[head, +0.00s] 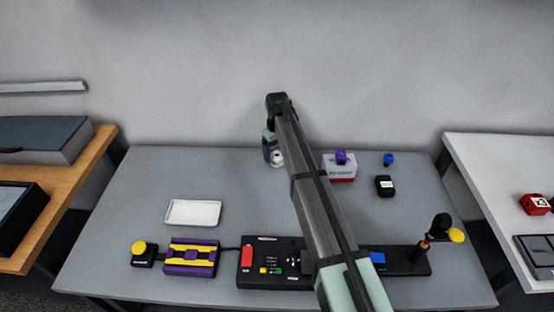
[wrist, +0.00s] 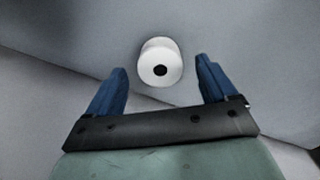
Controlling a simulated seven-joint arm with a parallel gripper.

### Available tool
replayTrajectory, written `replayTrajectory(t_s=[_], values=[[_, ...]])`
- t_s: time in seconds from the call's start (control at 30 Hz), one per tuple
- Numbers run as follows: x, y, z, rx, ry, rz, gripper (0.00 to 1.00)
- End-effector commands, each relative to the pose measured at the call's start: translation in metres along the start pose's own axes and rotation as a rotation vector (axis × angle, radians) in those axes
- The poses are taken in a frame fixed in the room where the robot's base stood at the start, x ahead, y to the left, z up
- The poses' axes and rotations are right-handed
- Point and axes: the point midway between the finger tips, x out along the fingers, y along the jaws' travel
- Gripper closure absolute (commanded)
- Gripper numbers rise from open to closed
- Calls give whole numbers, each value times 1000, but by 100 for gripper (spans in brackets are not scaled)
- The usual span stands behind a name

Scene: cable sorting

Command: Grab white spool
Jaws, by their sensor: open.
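The white spool (wrist: 160,58) shows in the wrist view as a round white body with a dark centre hole. It is ahead of my gripper (wrist: 160,78), between the lines of its two blue fingers and apart from both. My gripper is open and empty. In the head view the white spool (head: 278,158) is at the back middle of the grey table, partly hidden by my arm. My gripper (head: 268,151) is beside it there, mostly hidden behind my arm.
A red and white box (head: 340,174) with a purple piece (head: 341,157) stands right of the spool. A black block (head: 384,186) and a blue piece (head: 388,159) are farther right. A white tray (head: 193,212) lies at left. A black control board (head: 262,281) is in front.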

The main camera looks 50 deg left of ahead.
Motion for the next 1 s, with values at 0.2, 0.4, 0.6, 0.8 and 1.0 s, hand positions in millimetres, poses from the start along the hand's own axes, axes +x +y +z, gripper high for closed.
replayTrajectory(t_s=[0.2,0.4,0.6,0.8,1.0], values=[[26,0,-1,0,0,0,15],[27,0,-1,0,1,0,15],[27,0,-1,0,1,0,30],[27,0,-1,0,1,0,49],[27,0,-1,0,1,0,68]])
